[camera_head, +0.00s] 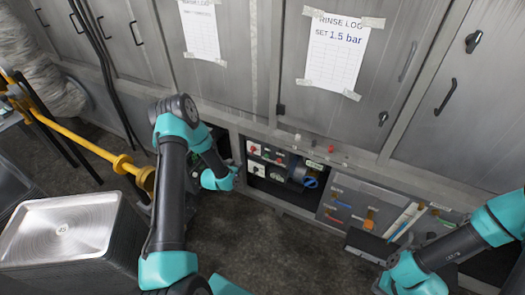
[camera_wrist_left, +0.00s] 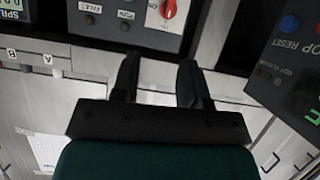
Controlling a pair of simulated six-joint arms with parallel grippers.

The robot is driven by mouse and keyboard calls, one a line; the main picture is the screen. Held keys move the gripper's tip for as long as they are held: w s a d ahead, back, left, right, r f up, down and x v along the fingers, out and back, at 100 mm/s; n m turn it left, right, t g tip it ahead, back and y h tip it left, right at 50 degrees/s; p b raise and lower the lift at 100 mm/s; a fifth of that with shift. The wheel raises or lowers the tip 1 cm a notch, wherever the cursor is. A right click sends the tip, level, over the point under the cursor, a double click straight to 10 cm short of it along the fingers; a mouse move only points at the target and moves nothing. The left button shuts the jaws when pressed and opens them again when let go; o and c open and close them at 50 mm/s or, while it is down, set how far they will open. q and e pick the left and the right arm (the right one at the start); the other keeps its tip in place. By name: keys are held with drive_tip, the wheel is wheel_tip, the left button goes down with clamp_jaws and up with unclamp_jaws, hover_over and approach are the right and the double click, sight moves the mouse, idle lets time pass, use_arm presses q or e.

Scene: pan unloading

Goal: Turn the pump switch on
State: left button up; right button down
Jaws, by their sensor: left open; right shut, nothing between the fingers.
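A red rotary switch (camera_wrist_left: 169,8) sits on a grey control panel (camera_wrist_left: 143,40) at the top of the left wrist view. The panel carries lamps labelled FAULT and RUN; the switch's upper part is cut off by the frame edge. In the head view, small control panels with red knobs (camera_head: 254,149) sit in the low cabinet opening. I cannot read a pump label. My left gripper (camera_wrist_left: 159,62) is open and empty, its fingertips below the switch in the picture and apart from it. It also shows in the head view (camera_head: 236,174), beside the opening. My right gripper (camera_head: 362,248) is shut and empty at the lower right.
A dark OP RESET panel (camera_wrist_left: 292,50) stands at the right of the left wrist view. Grey cabinet doors carry a rinse log sheet (camera_head: 335,45). A blue round fitting (camera_head: 309,182) is right of the knobs. A yellow pipe (camera_head: 75,135) and metal-topped stack (camera_head: 70,229) stand left.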

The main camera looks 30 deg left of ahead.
sight(251, 150)
use_arm(q)
drive_tip(key=shift+w+a+r+t, duration=0.25)
drive_tip(key=shift+w+a+t, duration=0.25)
drive_tip(key=shift+w+a, duration=0.35)
drive_tip(key=x, duration=1.7)
drive_tip(key=shift+a+f, duration=0.15)
drive_tip(key=shift+c, duration=0.3)
clamp_jaws()
